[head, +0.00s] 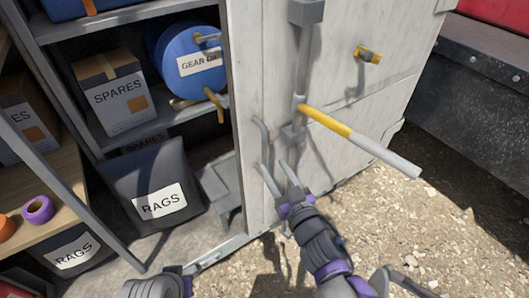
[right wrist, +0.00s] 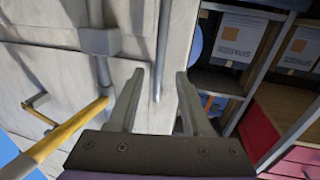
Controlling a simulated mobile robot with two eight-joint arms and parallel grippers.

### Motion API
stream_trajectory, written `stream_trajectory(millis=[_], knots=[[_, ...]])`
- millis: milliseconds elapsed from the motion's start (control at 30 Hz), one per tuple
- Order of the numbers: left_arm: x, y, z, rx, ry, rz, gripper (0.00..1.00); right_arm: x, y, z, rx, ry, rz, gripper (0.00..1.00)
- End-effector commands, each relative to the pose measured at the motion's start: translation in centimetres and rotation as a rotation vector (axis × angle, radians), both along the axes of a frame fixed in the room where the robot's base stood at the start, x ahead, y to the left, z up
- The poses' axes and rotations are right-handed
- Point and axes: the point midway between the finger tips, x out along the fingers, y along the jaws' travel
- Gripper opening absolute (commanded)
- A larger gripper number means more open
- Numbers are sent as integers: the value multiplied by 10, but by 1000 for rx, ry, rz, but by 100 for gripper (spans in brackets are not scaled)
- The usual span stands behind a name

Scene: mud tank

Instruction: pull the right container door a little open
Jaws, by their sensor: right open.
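My right gripper (head: 281,178) is open just below and in front of that handle. In the right wrist view, the handle bar (right wrist: 162,45) appears between the open fingers (right wrist: 158,100), and nothing is gripped. Whether the fingers are level with the bar in depth is unclear. Part of my left arm shows at the bottom; its fingers cannot be made out.
A lock rod (head: 301,70) with a yellow and grey lever (head: 360,142) juts out right of the handle. Shelves at left hold a SPARES box (head: 112,92), a blue GEAR OIL drum (head: 185,62) and a RAGS bin (head: 152,185). Gravel (head: 450,215) in front is open.

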Motion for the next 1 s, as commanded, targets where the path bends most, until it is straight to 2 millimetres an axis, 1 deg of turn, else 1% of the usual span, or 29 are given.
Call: stream_trajectory(millis=[33,200,300,400,567,800,867,1000], knots=[[0,0,0,0,0,0,0,10,4,0,2,1,1,50],[0,0,1,0,0,0,0,39,15,1,0,0,1,50],[0,0,2,0,-1,0,0,52,19,1,1,0,0,50],[0,0,3,0,-1,0,0,62,22,0,0,0,-1,50],[1,0,3,0,-1,0,0,68,25,0,0,1,-1,50],[0,0,3,0,-1,0,0,68,25,0,0,1,-1,50],[0,0,3,0,-1,0,0,68,25,0,0,1,-1,41],[0,0,3,0,-1,0,0,68,25,0,0,1,-1,15]])
